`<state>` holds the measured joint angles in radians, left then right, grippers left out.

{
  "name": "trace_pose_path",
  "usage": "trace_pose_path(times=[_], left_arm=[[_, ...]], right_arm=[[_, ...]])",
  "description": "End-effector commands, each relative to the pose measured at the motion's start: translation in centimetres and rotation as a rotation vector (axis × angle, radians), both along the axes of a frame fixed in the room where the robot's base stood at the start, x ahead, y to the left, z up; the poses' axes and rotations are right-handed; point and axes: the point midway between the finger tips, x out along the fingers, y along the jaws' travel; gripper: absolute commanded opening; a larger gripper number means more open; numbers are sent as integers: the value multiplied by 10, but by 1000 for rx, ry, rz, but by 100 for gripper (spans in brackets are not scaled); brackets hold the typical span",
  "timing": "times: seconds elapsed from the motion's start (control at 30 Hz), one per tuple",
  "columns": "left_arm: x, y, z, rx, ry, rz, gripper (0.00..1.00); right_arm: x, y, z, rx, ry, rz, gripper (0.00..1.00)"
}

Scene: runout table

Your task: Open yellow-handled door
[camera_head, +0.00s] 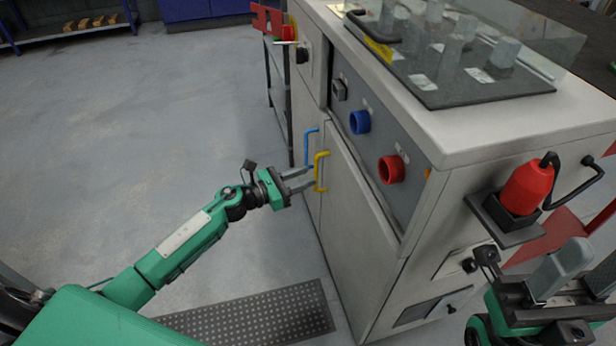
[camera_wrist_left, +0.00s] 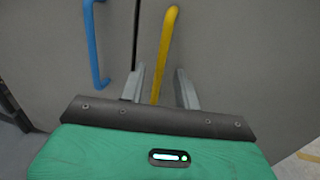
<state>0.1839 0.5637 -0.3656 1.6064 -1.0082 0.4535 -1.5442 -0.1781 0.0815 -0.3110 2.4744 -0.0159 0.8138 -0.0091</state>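The yellow handle (camera_head: 321,171) is on the front of a grey cabinet, on a door (camera_head: 350,230) that looks closed. A blue handle (camera_head: 307,146) is just left of it on the neighbouring door. My left gripper (camera_head: 308,179) is at the yellow handle, fingers apart. In the left wrist view the yellow handle (camera_wrist_left: 165,50) runs down between the two fingers (camera_wrist_left: 160,88), with gaps visible at both sides; its lower end is hidden by the gripper. My right gripper (camera_head: 560,275) is at the lower right, partly cut off, away from the door; its finger opening is unclear.
Blue (camera_head: 359,122) and red (camera_head: 391,169) round fittings sit on the cabinet's panel. A red bottle-like object (camera_head: 527,187) stands on a side shelf near my right arm. A dark perforated mat (camera_head: 255,318) lies on the floor.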

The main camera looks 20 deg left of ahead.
Motion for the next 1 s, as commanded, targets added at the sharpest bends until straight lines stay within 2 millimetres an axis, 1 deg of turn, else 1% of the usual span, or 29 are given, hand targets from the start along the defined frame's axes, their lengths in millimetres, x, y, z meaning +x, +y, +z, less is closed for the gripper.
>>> trace_pose_path(times=[0.07,0.2,0.5,0.53,0.6,0.7,1.0], left_arm=[[7,-6,0,-2,-1,0,32],[12,-12,0,-2,1,0,32],[14,-14,0,-1,1,0,32],[14,-14,0,-1,1,0,30],[13,-14,0,-1,1,0,17],[13,-14,0,-1,1,0,0],[15,-15,0,-1,0,0,0]], right_arm=[[0,0,-1,1,-2,0,43],[0,0,0,2,-3,0,43],[-1,0,0,2,-6,0,43],[-1,0,1,2,-6,0,43],[-1,0,1,2,-6,0,43],[-1,0,1,2,-7,0,43],[-1,0,1,1,-8,0,43]])
